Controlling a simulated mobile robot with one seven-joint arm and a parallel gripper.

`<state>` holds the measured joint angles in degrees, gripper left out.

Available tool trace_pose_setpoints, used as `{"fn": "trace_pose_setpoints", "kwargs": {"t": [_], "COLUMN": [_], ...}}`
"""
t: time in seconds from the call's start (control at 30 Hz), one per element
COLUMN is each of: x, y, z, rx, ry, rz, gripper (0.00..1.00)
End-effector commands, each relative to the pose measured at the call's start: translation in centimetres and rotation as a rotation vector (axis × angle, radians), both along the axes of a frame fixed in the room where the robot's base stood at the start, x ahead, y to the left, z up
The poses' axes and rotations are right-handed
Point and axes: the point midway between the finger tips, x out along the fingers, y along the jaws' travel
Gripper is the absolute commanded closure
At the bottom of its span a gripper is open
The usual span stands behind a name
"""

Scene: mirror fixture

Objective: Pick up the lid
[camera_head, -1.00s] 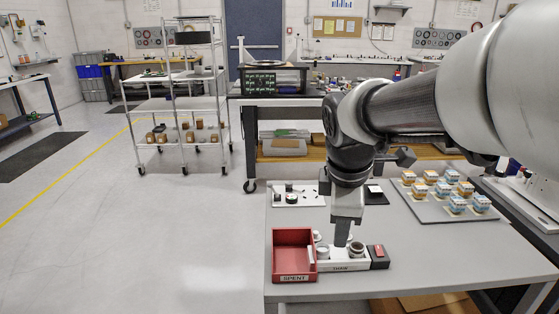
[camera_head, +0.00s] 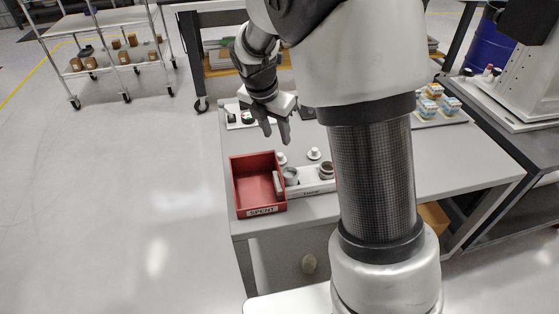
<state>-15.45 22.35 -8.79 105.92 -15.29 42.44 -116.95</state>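My gripper (camera_head: 275,131) hangs above the grey table, behind the red bin; its two fingers are apart, with nothing visible between them. Two small pale knobbed pieces, a left one (camera_head: 282,158) and a right one (camera_head: 314,154), stand behind a white labelled holder (camera_head: 308,188); they look like lids, but I cannot tell which is the task's lid. The holder bears a light grey round cup (camera_head: 290,176) at left and a darker-rimmed one (camera_head: 326,170) at right. My gripper is apart from all of these.
The red bin marked SPENT (camera_head: 240,190) stands left of the holder near the table's front left corner. My arm hides the table's middle. Blue-and-orange boxes (camera_head: 436,97) stand at the back right. The grey table (camera_head: 455,165) is clear at right.

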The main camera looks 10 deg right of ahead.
Motion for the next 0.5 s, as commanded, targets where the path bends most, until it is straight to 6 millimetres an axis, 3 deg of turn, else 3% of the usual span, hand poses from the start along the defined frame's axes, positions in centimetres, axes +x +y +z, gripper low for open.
{"fn": "trace_pose_setpoints", "kwargs": {"t": [0.1,0.37,0.5], "x": [0.4,0.7,0.7], "y": [-0.4,-0.7,-0.6], "z": [-2.2,-3.6,-5.2], "rx": [-0.001,0.000,-0.001], "ry": [0.002,0.000,0.001], "rz": [0.000,0.000,0.001], "gripper": [0.63,0.63,0.63]}}
